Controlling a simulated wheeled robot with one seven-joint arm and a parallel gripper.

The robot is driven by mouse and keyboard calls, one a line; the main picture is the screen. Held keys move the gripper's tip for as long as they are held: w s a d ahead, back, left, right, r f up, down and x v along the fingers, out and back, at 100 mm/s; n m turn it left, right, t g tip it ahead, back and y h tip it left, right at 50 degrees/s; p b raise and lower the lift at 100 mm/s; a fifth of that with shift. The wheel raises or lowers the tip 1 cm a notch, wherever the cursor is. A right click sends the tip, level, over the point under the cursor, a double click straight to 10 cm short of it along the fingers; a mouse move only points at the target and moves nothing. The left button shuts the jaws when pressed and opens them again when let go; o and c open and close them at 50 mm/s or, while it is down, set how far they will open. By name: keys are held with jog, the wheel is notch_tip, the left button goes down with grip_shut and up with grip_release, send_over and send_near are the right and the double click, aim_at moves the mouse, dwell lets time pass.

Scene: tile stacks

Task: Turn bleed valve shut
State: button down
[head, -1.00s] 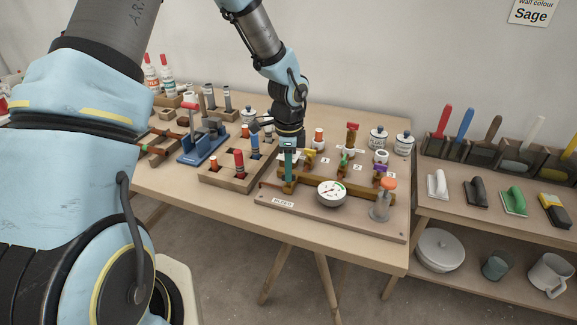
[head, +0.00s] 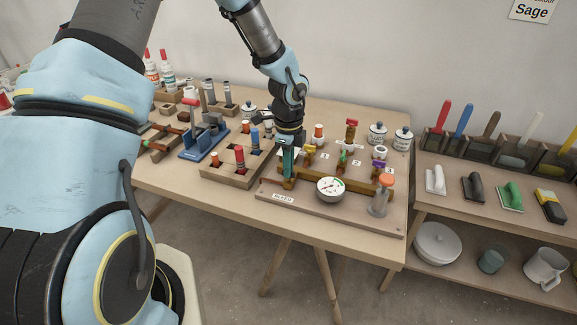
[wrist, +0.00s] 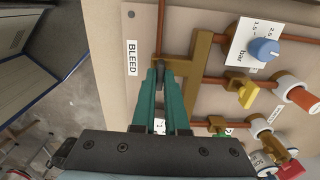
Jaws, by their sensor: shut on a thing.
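My gripper (head: 288,174) reaches down to the left end of the brass manifold (head: 333,187) on the valve board. In the wrist view its teal fingers (wrist: 166,66) are close together beside the brass pipework (wrist: 195,65). They are shut on the bleed valve's handle, which the fingers hide almost wholly. The white BLEED label (wrist: 132,57) lies beside the fingertips; the same label shows at the board's front edge in the head view (head: 283,197). How far the handle is turned cannot be seen.
A round white gauge (head: 330,189) and an orange-topped clear cylinder (head: 382,195) stand right of the gripper. A yellow valve handle (wrist: 248,95) and a blue knob (wrist: 262,50) are nearby. A wooden block with coloured cylinders (head: 238,172) stands left.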

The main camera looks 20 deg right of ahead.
jog(key=shift+d, duration=0.1)
jog(key=c, duration=0.9)
grip_release()
jog(key=shift+c, duration=0.2)
jog(key=shift+r, duration=0.1)
notch_tip(320, 180, up, 11)
jog(key=b, duration=0.2)
